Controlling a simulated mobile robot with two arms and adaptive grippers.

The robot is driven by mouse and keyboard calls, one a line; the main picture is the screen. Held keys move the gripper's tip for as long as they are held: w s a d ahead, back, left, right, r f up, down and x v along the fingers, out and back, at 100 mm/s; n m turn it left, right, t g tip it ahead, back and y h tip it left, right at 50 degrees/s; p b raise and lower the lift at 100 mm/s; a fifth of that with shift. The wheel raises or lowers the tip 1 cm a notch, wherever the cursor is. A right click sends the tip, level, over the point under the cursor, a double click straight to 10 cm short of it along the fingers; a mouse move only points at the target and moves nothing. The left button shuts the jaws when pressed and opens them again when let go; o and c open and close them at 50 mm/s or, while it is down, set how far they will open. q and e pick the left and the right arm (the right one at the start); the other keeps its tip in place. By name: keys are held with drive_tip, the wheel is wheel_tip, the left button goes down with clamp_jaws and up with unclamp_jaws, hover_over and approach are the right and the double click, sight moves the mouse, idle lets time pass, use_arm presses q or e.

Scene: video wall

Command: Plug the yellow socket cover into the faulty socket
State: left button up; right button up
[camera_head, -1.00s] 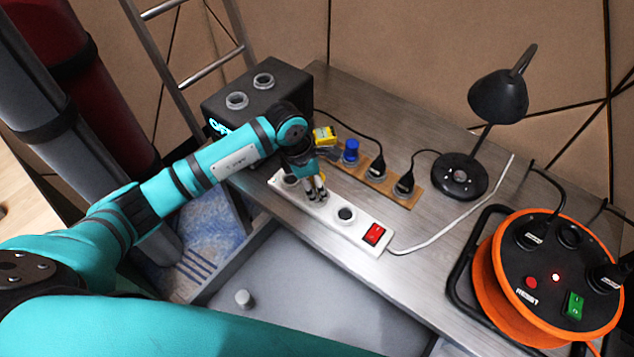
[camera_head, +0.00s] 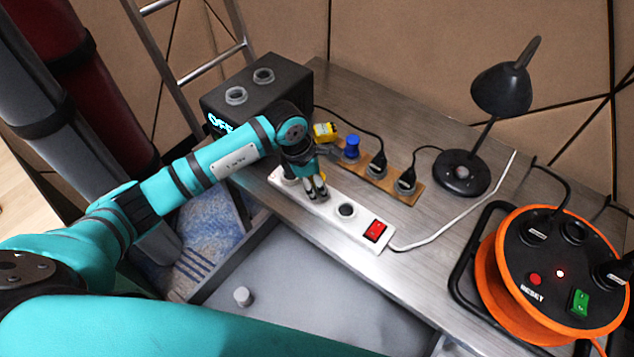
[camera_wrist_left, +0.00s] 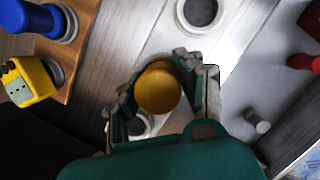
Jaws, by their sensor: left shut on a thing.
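My left gripper (camera_head: 316,188) is over the white power strip (camera_head: 333,217) on the metal bench. It is shut on the round yellow socket cover (camera_wrist_left: 158,88), which sits between the fingers in the left wrist view. In the head view the fingers hide most of the cover and the strip under it. An empty round socket (camera_head: 346,211) shows beside the fingers, toward the red switch (camera_head: 374,232). Another socket (camera_wrist_left: 140,125) is partly hidden behind the fingers in the left wrist view. I cannot tell whether the cover touches the strip. My right gripper is not in view.
A wooden socket strip (camera_head: 400,190) behind holds a blue plug (camera_head: 351,148), a yellow plug (camera_head: 325,132) and black plugs. A dark box (camera_head: 257,95) stands at the left. A lamp (camera_head: 500,90) and an orange cable reel (camera_head: 487,280) stand at the right. A grey drawer (camera_head: 300,290) lies in front.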

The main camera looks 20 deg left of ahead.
use_arm(q)
drive_tip(key=shift+s+f, duration=0.1)
drive_tip(key=shift+f, duration=0.05)
drive_tip(key=o, duration=1.3)
drive_tip(key=shift+r+p, duration=1.75)
drive_tip(key=shift+r, duration=1.25)
